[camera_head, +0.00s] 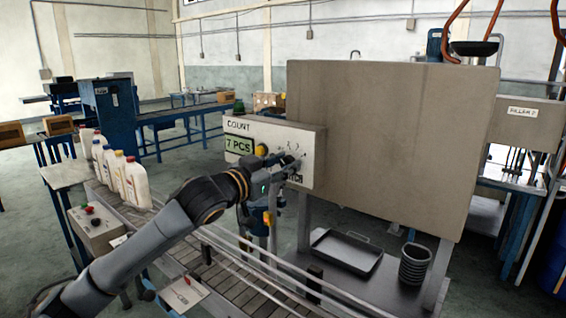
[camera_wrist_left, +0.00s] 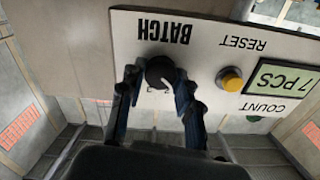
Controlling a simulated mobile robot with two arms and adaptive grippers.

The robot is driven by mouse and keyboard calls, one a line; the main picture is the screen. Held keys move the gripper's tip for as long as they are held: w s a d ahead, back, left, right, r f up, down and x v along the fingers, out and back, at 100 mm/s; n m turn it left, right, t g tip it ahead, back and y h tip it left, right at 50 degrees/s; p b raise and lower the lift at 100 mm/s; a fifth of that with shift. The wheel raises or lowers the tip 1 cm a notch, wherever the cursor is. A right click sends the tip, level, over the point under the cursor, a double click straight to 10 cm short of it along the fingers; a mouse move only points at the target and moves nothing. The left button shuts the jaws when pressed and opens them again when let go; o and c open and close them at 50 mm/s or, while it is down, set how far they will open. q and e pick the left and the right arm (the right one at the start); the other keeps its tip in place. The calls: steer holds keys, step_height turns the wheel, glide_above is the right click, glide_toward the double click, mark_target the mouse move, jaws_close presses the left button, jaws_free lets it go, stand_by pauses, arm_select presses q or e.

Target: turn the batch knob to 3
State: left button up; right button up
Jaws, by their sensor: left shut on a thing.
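The batch knob (camera_wrist_left: 160,72) is a round black knob on the white control panel (camera_head: 317,145), under the upside-down word BATCH in the left wrist view. My left gripper (camera_wrist_left: 158,85) has its fingers on both sides of the knob and is shut on it. In the head view the left gripper (camera_head: 290,166) reaches the right part of the panel and hides most of the knob. The number the knob points to cannot be read. My right gripper is not in view.
A green display (camera_head: 239,145) reads 7 PCS beside a yellow reset button (camera_head: 261,150). A large beige cabinet (camera_head: 385,140) stands right of the panel. White bottles (camera_head: 137,185) stand on the conveyor at left. A black tray (camera_head: 346,251) lies below.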

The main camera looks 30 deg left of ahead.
arm_select(q)
steer(key=m+p, duration=0.2)
steer(key=m, duration=0.5)
steer(key=shift+p, duration=0.3)
steer(key=m+p, duration=0.1)
steer(key=m, duration=0.4)
steer(key=shift+d+p, duration=0.1)
steer(key=shift+p, duration=0.25)
steer(key=shift+f+m, duration=0.15)
steer(key=shift+m, duration=0.55)
steer(key=shift+p, duration=0.3)
steer(key=o, duration=1.1)
